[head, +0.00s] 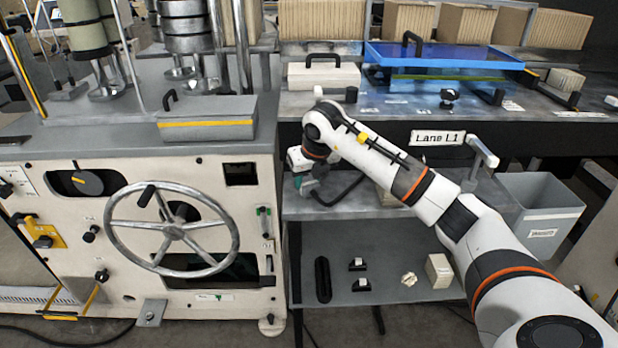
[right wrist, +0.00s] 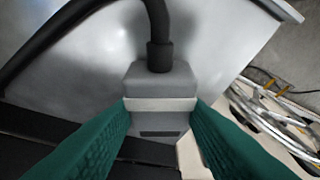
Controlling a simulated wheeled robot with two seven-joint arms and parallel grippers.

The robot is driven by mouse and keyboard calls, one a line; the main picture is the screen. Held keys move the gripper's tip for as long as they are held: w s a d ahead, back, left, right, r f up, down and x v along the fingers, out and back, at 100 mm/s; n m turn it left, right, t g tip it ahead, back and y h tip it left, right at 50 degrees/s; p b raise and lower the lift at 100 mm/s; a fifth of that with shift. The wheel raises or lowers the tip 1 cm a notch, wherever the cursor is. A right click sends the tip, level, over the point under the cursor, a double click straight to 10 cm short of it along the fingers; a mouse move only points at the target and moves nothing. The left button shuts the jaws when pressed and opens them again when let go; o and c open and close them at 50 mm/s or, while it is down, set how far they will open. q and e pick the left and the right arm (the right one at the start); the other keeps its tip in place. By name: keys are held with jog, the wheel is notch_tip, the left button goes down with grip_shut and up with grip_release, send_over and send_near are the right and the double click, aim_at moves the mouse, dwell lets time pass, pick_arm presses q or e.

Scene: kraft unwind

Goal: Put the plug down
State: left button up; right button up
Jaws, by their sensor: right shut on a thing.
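The grey plug (right wrist: 160,83) has a pale band across it and a thick black cable (right wrist: 158,25) coming out of its far end. My right gripper (right wrist: 160,112) is shut on the plug, with a teal finger pressed to each side. In the head view my right gripper (head: 308,187) is at the left end of the grey middle shelf (head: 370,208), beside the cream machine. The plug can barely be told there. The cable loops right from the gripper over the shelf. I cannot tell whether the plug touches the shelf. My left gripper is not in view.
The cream machine with a handwheel (head: 172,228) stands close on the left. A workbench (head: 420,104) with a blue tray (head: 440,56) overhangs the shelf behind. A grey bin (head: 541,222) stands right. Small parts lie on the lower shelf (head: 385,290). The middle shelf's front looks clear.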

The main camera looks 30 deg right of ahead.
jog(key=shift+f, duration=0.2)
jog(key=shift+f, duration=0.1)
jog(key=o, duration=1.2)
